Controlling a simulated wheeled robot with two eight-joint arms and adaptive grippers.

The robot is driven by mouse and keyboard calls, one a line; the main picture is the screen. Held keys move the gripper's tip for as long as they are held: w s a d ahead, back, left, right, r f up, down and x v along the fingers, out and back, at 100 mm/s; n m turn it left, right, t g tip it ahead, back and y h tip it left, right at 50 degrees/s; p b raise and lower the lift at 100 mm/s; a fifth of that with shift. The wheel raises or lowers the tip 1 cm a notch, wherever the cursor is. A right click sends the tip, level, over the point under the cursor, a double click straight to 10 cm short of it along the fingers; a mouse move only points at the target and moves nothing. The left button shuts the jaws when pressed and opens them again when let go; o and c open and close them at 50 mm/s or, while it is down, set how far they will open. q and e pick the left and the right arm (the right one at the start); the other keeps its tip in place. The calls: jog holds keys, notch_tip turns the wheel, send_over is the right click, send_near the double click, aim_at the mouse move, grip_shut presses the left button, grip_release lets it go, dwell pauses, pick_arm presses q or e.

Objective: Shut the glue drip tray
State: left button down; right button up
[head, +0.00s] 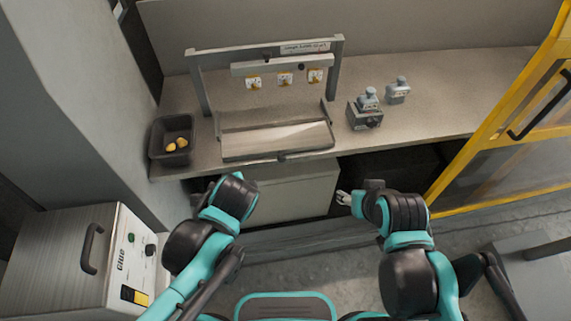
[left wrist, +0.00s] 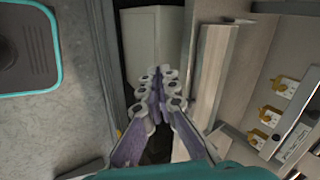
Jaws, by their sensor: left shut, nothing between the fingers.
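The glue drip tray (head: 277,138) is a wide, shallow grey tray below the nozzle frame, with its front edge out at the bench's front edge. A small dark handle shows at its front. In the left wrist view the tray's long front (left wrist: 213,75) runs just to the right of my left gripper (left wrist: 158,82). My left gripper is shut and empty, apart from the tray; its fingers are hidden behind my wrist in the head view. My right gripper (head: 342,198) is in front of the bench, right of the tray, with nothing visible in it; its finger gap is too small to judge.
A frame (head: 265,68) with several yellow-and-white nozzles stands over the tray. A glue unit (head: 95,262) stands front left, a yellow-framed door (head: 484,133) at right.

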pick_arm(q)
jog(key=w+d+f+m+t+y, duration=0.1)
jog(key=w+d+f+m, duration=0.1)
jog(key=d+m, duration=0.6)
jog(key=m+t+b, duration=0.1)
jog(key=m+t, duration=0.2)
jog(key=m, duration=0.8)
send_near(283, 161)
jog(key=shift+y, duration=0.3)
jog(key=shift+d+f+b+x, duration=0.1)
jog(key=shift+d+b+x, duration=0.05)
jog(key=shift+b+x, duration=1.3)
jog(key=shift+d+f+b+x, duration=0.15)
jog(key=shift+b+x, duration=0.9)
jog(key=shift+x, duration=0.75)
